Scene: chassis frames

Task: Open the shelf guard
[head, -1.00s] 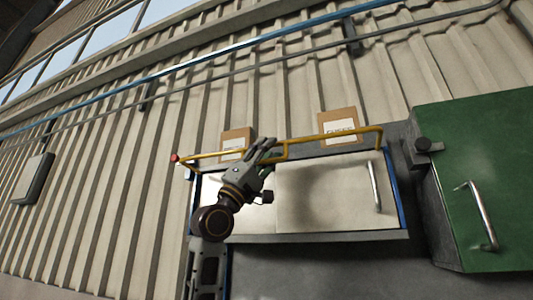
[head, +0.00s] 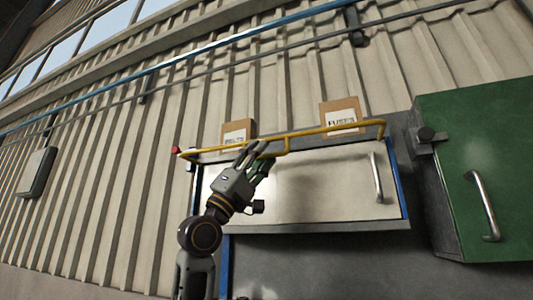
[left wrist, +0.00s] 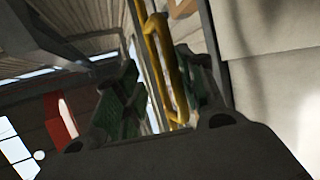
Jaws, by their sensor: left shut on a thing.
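The shelf guard is a yellow tubular rail (head: 330,130) along the front of the shelf top in the head view. It crosses in front of the lower part of two cardboard boxes. A red knob (head: 176,150) sits at its left end. My left gripper (head: 259,152) reaches up from below and is shut on the guard left of its middle. In the left wrist view the yellow guard (left wrist: 160,60) runs between the green-padded fingers (left wrist: 165,100). The exact contact is partly hidden by the fingers. My right gripper is not in view.
Behind the guard stand a left box (head: 237,134) and a right box (head: 341,116) marked FUSES. Below is a pale cabinet front (head: 320,185) with a metal handle (head: 377,178). A green cabinet (head: 480,150) stands close on the right. The corrugated wall is behind.

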